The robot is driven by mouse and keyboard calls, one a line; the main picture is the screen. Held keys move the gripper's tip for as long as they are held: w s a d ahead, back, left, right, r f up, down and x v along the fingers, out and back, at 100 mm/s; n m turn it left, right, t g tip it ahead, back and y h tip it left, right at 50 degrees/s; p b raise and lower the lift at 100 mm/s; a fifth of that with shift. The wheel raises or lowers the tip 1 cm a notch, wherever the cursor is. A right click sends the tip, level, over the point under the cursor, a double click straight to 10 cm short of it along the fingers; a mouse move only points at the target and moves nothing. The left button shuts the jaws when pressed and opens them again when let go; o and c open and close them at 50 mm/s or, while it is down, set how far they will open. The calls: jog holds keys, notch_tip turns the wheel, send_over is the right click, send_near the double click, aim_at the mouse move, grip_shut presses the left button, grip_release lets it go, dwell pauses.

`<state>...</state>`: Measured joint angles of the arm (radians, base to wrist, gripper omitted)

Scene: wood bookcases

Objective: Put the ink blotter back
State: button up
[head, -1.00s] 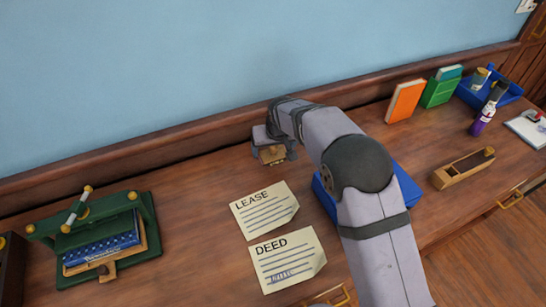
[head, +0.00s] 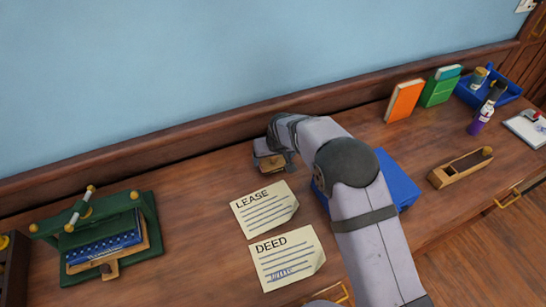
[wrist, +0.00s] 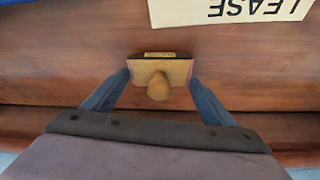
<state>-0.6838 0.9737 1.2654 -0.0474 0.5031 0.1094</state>
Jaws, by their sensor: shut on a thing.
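My gripper (head: 272,158) is at the back of the desk, behind the lease paper (head: 264,209). In the wrist view my gripper (wrist: 157,74) is shut on the ink blotter, a small wooden block with a round knob (wrist: 158,88) and a dark edge. The ink blotter also shows in the head view (head: 272,166), partly covered by the gripper. I cannot tell whether it touches the desk. The deed paper (head: 287,258) lies in front of the lease and bears a blue ink mark. A long wooden holder (head: 460,169) with a hollow middle stands at the right.
A blue box (head: 398,185) lies partly behind my arm. Orange (head: 404,101) and green books, a blue tray (head: 510,93) and a purple bottle (head: 481,120) stand at the right. The desk between press and papers is clear.

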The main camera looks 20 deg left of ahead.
jog(key=shift+f, duration=0.15)
jog(key=o, duration=1.1)
jog(key=shift+o, duration=0.2)
jog(key=shift+r, duration=0.25)
jog(key=b+v, duration=0.2)
jog(key=v, duration=1)
